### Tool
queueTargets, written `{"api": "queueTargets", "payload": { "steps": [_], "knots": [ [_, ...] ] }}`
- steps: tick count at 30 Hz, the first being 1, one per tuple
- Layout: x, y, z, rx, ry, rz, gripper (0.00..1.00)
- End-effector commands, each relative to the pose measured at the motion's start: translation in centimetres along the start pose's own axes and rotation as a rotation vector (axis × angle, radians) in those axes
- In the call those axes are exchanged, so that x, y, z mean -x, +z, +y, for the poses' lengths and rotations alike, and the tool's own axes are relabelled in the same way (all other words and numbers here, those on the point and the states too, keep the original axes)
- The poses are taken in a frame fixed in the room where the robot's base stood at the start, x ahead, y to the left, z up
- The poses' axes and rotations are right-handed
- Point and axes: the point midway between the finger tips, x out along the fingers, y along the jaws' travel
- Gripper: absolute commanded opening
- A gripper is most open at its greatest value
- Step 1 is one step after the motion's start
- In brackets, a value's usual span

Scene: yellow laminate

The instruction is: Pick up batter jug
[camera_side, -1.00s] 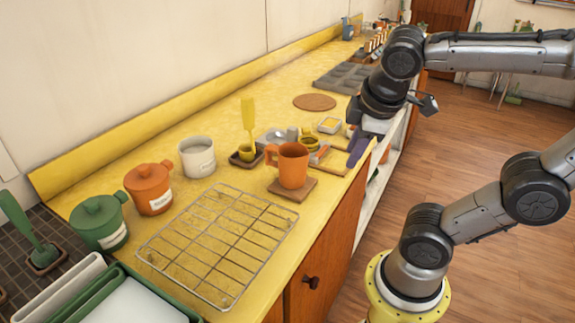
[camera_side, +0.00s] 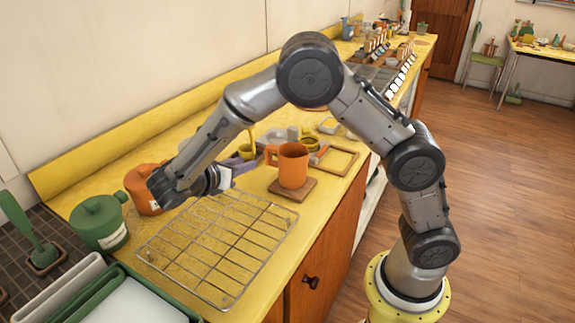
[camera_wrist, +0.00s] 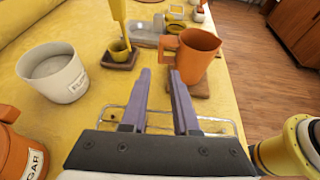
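The batter jug appears to be the orange jug (camera_side: 292,168), upright on a small wooden board (camera_side: 300,190) near the counter's front edge. Its handle faces left, toward my gripper (camera_side: 245,163). In the wrist view the jug (camera_wrist: 200,58) stands ahead and to the right, handle to the left. My gripper (camera_wrist: 160,74) has its two purple fingers spread with nothing between them. The fingers are level with the counter and point toward the handle side. The right finger looks close to the jug; I cannot tell whether they touch.
A wire rack (camera_side: 215,245) lies below my arm. A white crock (camera_wrist: 54,74) and an orange sugar canister (camera_wrist: 18,155) stand to the left. A yellow-handled tool (camera_wrist: 119,30) stands upright in a small holder beyond the fingers. A green canister (camera_side: 98,222) is farther left.

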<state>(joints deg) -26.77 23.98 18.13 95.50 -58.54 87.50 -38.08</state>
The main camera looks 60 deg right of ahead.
Motion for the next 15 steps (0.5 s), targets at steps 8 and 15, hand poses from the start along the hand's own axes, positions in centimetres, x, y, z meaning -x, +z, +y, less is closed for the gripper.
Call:
{"api": "queueTargets", "payload": {
  "steps": [8, 15],
  "knots": [
    [-3.1, -0.5, -0.1, 0.015, 0.006, -0.003, 0.29],
    [-7.1, -0.5, 0.0, 0.013, 0.006, -0.003, 0.29]
  ]
}}
